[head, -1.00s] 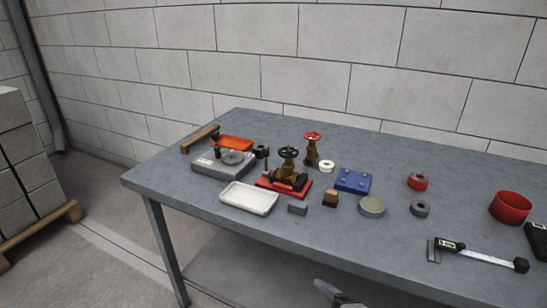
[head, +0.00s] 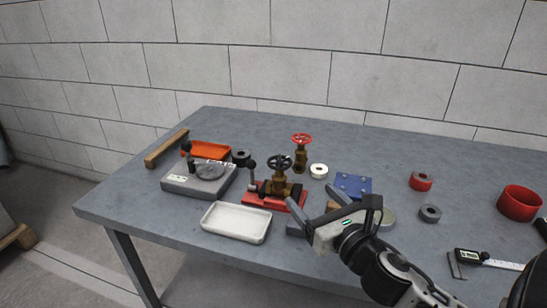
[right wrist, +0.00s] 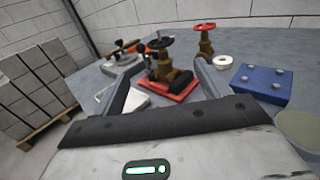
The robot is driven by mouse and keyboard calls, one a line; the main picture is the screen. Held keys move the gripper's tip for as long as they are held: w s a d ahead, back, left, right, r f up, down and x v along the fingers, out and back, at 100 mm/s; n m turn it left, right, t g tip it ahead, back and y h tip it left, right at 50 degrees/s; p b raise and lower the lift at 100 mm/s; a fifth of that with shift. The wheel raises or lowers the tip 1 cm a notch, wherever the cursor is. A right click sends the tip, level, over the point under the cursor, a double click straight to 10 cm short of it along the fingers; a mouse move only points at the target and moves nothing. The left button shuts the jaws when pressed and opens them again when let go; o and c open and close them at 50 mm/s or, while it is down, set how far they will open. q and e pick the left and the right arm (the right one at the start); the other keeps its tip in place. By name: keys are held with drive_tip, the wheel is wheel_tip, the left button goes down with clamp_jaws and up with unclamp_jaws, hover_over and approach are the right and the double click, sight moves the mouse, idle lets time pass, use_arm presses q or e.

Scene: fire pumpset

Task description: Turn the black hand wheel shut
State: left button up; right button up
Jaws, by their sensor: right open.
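The black hand wheel (head: 279,161) sits on top of a brass valve (head: 279,183), which stands upright on a red base (head: 262,203) on the table. The wheel also shows in the right wrist view (right wrist: 159,43), ahead of and between my fingers. My right gripper (head: 309,207) is open and empty, to the front right of the valve and apart from the wheel. Its two fingers (right wrist: 163,92) show in the right wrist view. A second brass valve with a red hand wheel (head: 301,139) stands behind. My left gripper is not in view.
A white tray (head: 236,238), a grey device (head: 178,182) and an orange tray (head: 212,149) lie left of the valve. A blue block (head: 352,183), a white ring (head: 319,170) and red and grey rings lie right. A caliper (head: 490,261) lies far right.

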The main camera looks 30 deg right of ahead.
sight(285, 168)
drive_tip(key=w, duration=0.4)
drive_tip(key=w+d, duration=0.1)
drive_tip(key=w, duration=0.4)
drive_tip(key=w+p, duration=0.1)
drive_tip(key=w, duration=0.4)
drive_tip(key=shift+d, duration=0.3)
drive_tip(key=shift+c, duration=0.2)
drive_tip(key=c, duration=0.9)
